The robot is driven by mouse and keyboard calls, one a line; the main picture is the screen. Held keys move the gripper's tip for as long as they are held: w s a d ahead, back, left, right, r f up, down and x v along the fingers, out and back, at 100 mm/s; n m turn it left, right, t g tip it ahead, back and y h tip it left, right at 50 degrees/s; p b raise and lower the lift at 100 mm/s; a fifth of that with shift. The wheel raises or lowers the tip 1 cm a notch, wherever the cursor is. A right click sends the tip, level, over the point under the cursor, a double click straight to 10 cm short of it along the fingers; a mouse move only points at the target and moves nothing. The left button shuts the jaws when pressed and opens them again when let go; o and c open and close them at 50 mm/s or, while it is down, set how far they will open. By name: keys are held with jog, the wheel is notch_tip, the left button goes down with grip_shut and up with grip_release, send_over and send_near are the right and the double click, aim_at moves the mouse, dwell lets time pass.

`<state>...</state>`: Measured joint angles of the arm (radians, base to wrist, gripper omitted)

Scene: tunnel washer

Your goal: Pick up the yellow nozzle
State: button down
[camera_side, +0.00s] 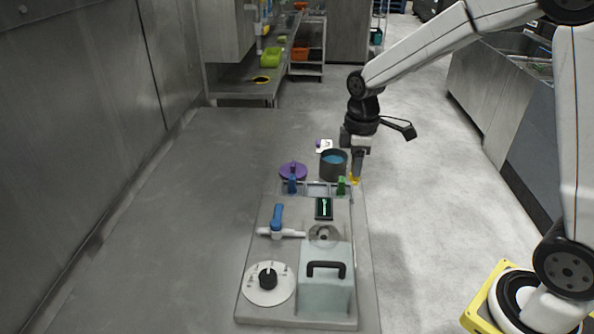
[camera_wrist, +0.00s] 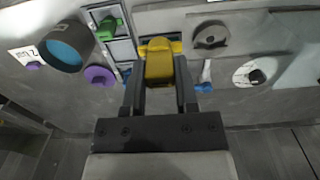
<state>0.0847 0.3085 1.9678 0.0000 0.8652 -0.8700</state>
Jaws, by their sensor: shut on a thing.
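The yellow nozzle (camera_wrist: 159,66) is between the two fingers of my gripper (camera_wrist: 160,82) in the wrist view, and the fingers are shut on it. In the side view only a small yellow part of the nozzle (camera_side: 354,181) shows below my gripper (camera_side: 357,165), at the right edge of the board near the dark round pot. The fingers hide most of it there. I cannot tell whether the nozzle touches the board.
A dark pot with blue inside (camera_side: 333,164), a purple lid (camera_side: 293,171), a green nozzle (camera_side: 341,186) and a blue nozzle (camera_side: 292,185) stand close by. Nearer are a blue-handled valve (camera_side: 277,217), a dial (camera_side: 268,284) and a handled box (camera_side: 325,280). The table's left side is clear.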

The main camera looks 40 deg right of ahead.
jog(key=shift+s+r, duration=0.35)
jog(key=shift+s, duration=0.45)
jog(key=a+f, duration=0.2)
jog(key=a, duration=0.8)
jog(key=shift+a, duration=0.25)
jog(key=shift+f, duration=0.35)
jog(key=shift+f, duration=2.35)
jog(key=shift+f, duration=1.6)
dwell(0.5)
